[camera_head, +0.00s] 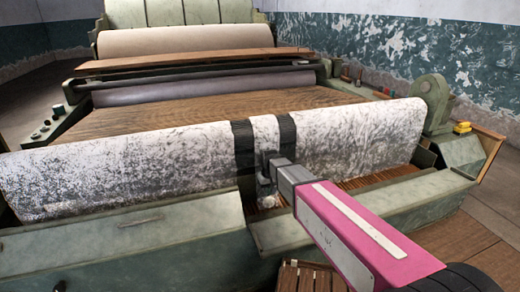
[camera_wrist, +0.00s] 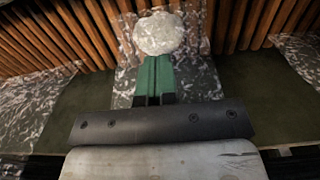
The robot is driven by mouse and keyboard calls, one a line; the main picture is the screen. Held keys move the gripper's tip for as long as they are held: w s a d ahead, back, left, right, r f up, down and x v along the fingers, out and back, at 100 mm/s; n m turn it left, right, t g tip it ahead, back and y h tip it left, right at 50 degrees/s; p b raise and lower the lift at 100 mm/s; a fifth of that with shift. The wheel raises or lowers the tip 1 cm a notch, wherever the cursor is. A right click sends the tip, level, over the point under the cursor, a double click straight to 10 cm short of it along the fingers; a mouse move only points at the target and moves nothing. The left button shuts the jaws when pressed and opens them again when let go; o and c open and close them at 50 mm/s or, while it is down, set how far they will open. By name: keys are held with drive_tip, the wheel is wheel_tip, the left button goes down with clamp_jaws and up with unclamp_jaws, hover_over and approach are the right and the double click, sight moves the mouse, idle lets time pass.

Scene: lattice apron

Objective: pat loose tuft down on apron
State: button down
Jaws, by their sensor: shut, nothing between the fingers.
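The loose tuft (camera_wrist: 159,33) is a round white fluffy clump in the wrist view. It lies on a mottled grey-white strip beside the brown wooden slats of the apron (camera_wrist: 258,22). My gripper (camera_wrist: 154,58) has its green fingers together with nothing between them. Their tips point at the tuft and meet its near edge in the picture; whether they touch it I cannot tell. In the head view my gripper (camera_head: 266,196) is at the front of the machine, below the dark bands. A small white patch (camera_head: 268,202) shows at its tips, partly hidden.
A long mottled white roll (camera_head: 120,168) spans the machine behind my gripper, with two dark bands (camera_head: 244,140) around it. Green front covers (camera_head: 130,240) flank the gripper on both sides. Slats show to the right (camera_head: 375,180). A yellow object (camera_head: 462,127) sits at the far right.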

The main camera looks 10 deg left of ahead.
drive_tip(key=shift+r, duration=2.5)
